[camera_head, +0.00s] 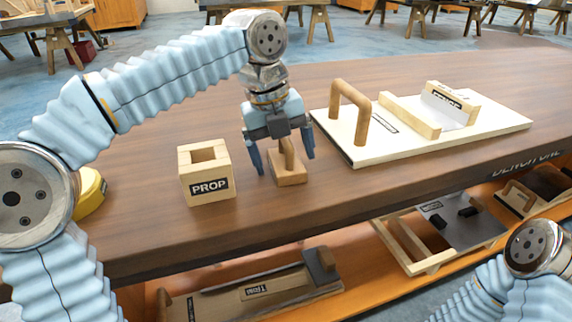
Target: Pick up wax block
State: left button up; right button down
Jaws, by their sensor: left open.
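No label reading wax shows. A small brown wooden block (291,179) with an upright, rounded handle stands on the bench top. My left gripper (282,158) points down over it, open, with one finger on each side of the handle. Whether a finger touches the handle I cannot tell. The top of the handle is partly hidden by the gripper. A yellow rounded thing (91,190) at the far left is partly hidden behind my left arm. My right arm shows only at the lower right, with its gripper out of view.
A square wooden holder marked PROP (206,188) stands just left of the gripper. A pale board (480,129) with an arched wooden handle and a framed piece lies to the right. The shelf below (365,268) holds several tools. The rear bench top is clear.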

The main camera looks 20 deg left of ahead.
aim_at(287, 140)
pick_arm(q)
jog(key=c, duration=1.2)
jog(key=r, duration=0.1)
jog(key=r+p, duration=0.1)
jog(key=r, duration=0.2)
jog(key=shift+s+d, duration=0.15)
jog(key=shift+d, duration=0.15)
jog(key=s+d+r+p, duration=0.2)
jog(key=s+d+r, duration=0.6)
jog(key=d+r, duration=0.1)
jog(key=shift+s+d+p, duration=0.3)
jog(key=shift+s+d, duration=0.1)
jog(key=shift+d, duration=0.15)
jog(key=o, duration=0.4)
jog(key=shift+c, duration=1.2)
